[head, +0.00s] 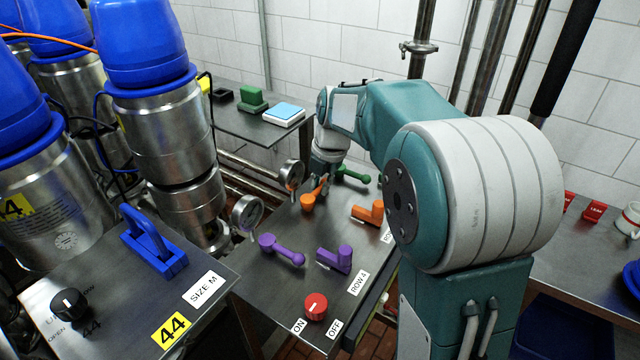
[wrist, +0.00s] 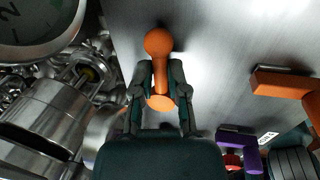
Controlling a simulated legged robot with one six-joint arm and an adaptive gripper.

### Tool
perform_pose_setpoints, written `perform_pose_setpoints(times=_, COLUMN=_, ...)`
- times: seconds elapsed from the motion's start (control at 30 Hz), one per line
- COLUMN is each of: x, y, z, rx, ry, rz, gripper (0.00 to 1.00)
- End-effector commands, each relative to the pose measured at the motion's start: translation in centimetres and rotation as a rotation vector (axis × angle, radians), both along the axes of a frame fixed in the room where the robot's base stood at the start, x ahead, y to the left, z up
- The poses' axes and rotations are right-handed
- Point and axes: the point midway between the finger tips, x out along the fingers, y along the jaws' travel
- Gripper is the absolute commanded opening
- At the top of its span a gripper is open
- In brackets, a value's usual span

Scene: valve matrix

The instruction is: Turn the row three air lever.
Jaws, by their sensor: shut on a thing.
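The orange lever (head: 308,201) with a rounded end stands in the left column of the dark metal panel, in the row behind the purple one. In the wrist view the same orange lever (wrist: 159,45) runs between my fingers, its round end beyond the fingertips. My gripper (wrist: 160,74) is shut on its bar, one finger on each side. In the head view my gripper (head: 323,176) comes down from above and hides part of the lever. A blocky orange handle (head: 368,212) is apart to the right in the same row. No air label is readable.
A purple lever (head: 281,250) and purple handle (head: 336,259) are in front, by the ROW 4 label (head: 357,283). A green lever (head: 352,175) is behind. Gauges (head: 246,212) and steel cylinders crowd the left. A red knob (head: 316,306) is at the panel's front.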

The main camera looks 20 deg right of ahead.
Motion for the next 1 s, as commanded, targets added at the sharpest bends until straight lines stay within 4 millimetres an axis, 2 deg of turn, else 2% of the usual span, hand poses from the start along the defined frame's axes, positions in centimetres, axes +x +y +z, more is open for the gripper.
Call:
perform_pose_setpoints(times=0.17, x=0.2, y=0.0, z=0.2, rx=-0.001, ry=-0.009, rz=0.001, gripper=0.00)
perform_pose_setpoints(times=0.2, x=0.2, y=0.1, z=0.2, rx=-0.001, ry=-0.009, rz=0.001, gripper=0.28)
perform_pose_setpoints(times=0.27, x=0.2, y=0.1, z=0.2, rx=0.000, ry=-0.008, rz=0.001, gripper=0.54)
perform_pose_setpoints(times=0.67, x=0.0, y=0.0, z=0.3, rx=0.000, ry=-0.004, rz=0.000, gripper=0.54)
perform_pose_setpoints(times=0.77, x=0.0, y=-0.1, z=1.3, rx=-0.001, ry=-0.006, rz=0.000, gripper=0.54)
perform_pose_setpoints(times=1.0, x=-0.7, y=-0.7, z=6.0, rx=-0.002, ry=-0.007, rz=0.001, gripper=0.54)
